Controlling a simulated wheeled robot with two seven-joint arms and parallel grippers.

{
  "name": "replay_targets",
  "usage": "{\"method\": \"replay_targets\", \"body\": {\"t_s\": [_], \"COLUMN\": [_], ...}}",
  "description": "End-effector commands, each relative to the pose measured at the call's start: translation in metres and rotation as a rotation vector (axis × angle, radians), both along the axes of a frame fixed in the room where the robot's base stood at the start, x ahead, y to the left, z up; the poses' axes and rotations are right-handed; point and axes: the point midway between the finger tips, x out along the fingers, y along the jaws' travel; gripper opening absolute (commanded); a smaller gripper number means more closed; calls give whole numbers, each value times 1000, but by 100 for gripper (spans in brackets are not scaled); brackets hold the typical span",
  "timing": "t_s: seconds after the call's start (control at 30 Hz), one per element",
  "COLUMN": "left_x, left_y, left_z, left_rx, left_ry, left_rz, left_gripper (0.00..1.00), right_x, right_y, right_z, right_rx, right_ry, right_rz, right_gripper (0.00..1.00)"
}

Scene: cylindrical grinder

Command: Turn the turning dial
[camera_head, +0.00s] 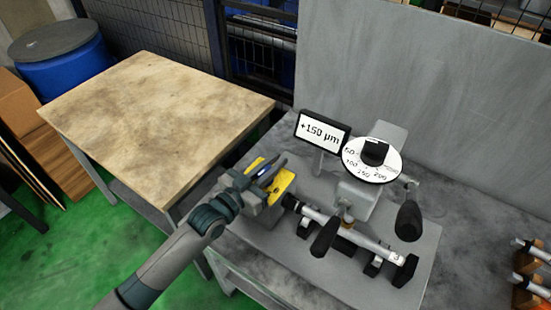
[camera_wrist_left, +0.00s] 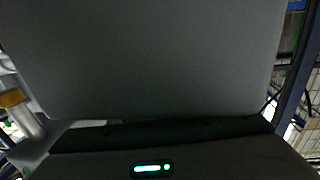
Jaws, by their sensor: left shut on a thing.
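The grinder has a round white dial (camera_head: 394,167) with printed numbers and a black knob (camera_head: 375,152) on top. A small display (camera_head: 322,132) beside it reads +150 µm. My left gripper (camera_head: 270,172) is at a grey-and-yellow block (camera_head: 283,187) at the grinder's left end, apart from the white dial. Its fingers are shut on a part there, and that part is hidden. In the left wrist view a plain grey surface (camera_wrist_left: 150,60) fills most of the picture, close to the camera. My right gripper is not in view.
A metal shaft (camera_head: 368,242) lies across the grinder, with dark rounded parts (camera_head: 325,237) beside it. A worn wooden table (camera_head: 150,120) stands at left, its top bare. A grey panel (camera_head: 420,80) rises behind. A rack with shafts (camera_head: 530,270) is at far right.

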Motion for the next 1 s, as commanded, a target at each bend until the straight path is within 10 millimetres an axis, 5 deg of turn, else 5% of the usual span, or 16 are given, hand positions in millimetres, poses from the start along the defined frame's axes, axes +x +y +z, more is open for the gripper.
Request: {"method": "replay_targets", "body": {"t_s": [0.4,1.0], "left_x": [5,8], "left_y": [6,13], "left_z": [3,0], "left_rx": [-6,-1], "left_ry": [7,1], "left_rz": [231,394], "left_gripper": [0,0], "right_x": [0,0], "right_y": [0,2], "right_z": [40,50], "right_rx": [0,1], "right_ry": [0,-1], "right_rz": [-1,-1], "right_gripper": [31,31]}}
